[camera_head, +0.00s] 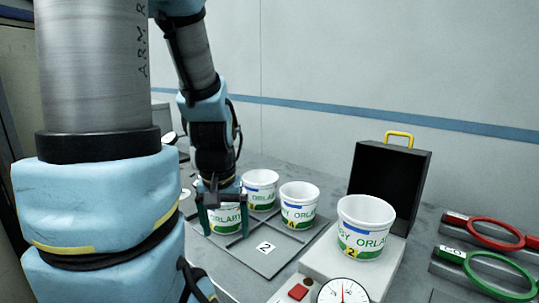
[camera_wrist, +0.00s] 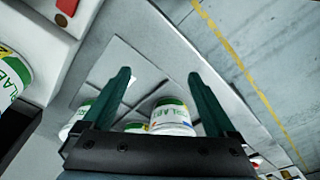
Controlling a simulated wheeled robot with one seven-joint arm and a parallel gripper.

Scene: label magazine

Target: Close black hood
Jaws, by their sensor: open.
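The black hood (camera_head: 390,180) stands raised at the back of a light grey machine (camera_head: 318,262), with a yellow handle (camera_head: 398,137) on its top edge. A white labelled cup (camera_head: 365,226) stands upright on the machine in front of the hood and hides part of it. My gripper (camera_head: 223,212) is open over the tray, left of the machine and well apart from the hood. In the wrist view its two green fingers (camera_wrist: 158,82) are spread, with a labelled cup (camera_wrist: 172,115) showing between them. I cannot tell whether they touch that cup.
Several labelled cups, one of them here (camera_head: 299,204), stand on a grey tray marked 2 (camera_head: 262,255). A dial gauge (camera_head: 342,292) and red button (camera_head: 298,292) are at the machine's front. Red (camera_head: 496,234) and green (camera_head: 500,274) ring-handled tools lie right.

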